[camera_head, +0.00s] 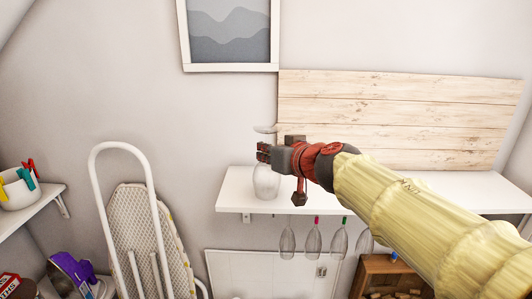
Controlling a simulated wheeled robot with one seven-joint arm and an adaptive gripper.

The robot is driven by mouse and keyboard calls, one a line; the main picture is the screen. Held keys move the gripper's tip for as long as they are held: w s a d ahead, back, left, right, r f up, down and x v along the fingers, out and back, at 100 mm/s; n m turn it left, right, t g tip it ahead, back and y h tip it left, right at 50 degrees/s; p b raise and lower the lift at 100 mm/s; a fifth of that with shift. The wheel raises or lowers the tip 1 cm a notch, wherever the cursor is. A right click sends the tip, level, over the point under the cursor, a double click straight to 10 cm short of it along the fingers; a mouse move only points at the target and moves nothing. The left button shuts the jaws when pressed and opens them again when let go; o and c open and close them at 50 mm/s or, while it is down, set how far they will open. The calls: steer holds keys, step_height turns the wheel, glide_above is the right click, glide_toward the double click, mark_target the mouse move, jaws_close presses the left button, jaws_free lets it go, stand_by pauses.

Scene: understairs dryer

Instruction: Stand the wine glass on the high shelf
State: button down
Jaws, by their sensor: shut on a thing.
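My gripper (264,153) is shut on the stem of a clear wine glass (266,183). The glass is upside down, with its pale round foot above the fingers and its bowl below them. The bowl overlaps the left end of a long white wall shelf (238,191) in the picture. I cannot tell whether the glass touches the shelf or hangs in front of it. My arm reaches in from the lower right and hides part of the shelf.
Several glasses (313,241) hang upside down beneath the shelf. A wooden crate (390,272) stands below right. Wooden planks (400,120) back the shelf, and a framed picture (230,35) hangs above. An ironing board (148,235) leans at left, near a small shelf with a white pot (18,192).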

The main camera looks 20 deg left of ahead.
steer(key=c, duration=2)
jaws_free()
steer(key=shift+f, duration=0.1)
steer(key=shift+o, duration=0.2)
steer(key=shift+s+d+r, duration=0.2)
steer(key=shift+s+r, duration=0.05)
steer(key=p+v, duration=0.2)
steer(key=v, duration=0.9)
steer(key=shift+s, duration=0.15)
steer(key=shift+d, duration=0.25)
